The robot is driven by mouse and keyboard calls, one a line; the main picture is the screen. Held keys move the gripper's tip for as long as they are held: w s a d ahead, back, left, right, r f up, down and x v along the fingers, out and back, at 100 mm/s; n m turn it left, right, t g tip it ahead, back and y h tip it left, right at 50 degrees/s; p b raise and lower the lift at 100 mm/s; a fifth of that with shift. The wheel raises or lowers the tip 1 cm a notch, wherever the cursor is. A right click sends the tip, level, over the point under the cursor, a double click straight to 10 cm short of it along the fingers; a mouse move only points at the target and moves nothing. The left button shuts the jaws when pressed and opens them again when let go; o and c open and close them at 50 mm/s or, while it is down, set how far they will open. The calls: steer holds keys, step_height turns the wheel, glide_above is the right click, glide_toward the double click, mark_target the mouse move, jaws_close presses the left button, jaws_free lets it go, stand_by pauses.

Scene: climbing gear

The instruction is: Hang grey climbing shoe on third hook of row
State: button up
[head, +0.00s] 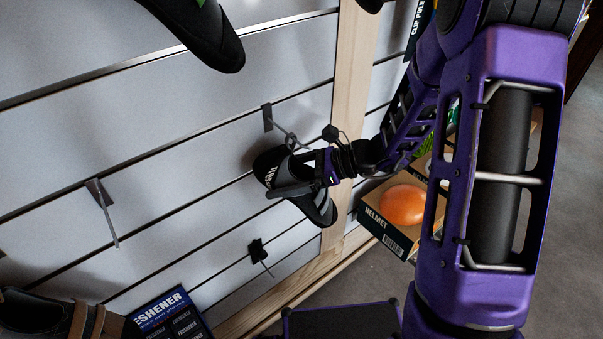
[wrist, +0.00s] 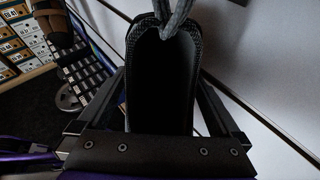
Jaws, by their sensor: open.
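The climbing shoe (head: 316,207), dark with grey bands and white lettering, is near the slatted wall beside the wooden post, toe down. Just above it a metal hook (head: 268,117) sticks out of the wall, its end close to the shoe's top. My gripper (head: 285,181) is open around the shoe, one finger across its near side. In the wrist view the shoe's dark heel opening (wrist: 160,85) lies between my spread fingers, and a grey braided loop (wrist: 175,18) rises from it. I cannot tell whether the loop is over the hook.
Other hooks stick out to the left (head: 101,205) and lower down (head: 258,252). A dark shoe (head: 205,38) hangs at the top, and a strapped shoe (head: 45,315) is at lower left. A blue freshener box (head: 165,312) and a helmet box (head: 385,225) stand low near the wall.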

steer(key=shift+w+a+f, duration=0.1)
steer(key=shift+a+f, duration=0.1)
steer(key=shift+a, duration=0.25)
steer(key=c, duration=1.4)
steer(key=shift+r, duration=0.15)
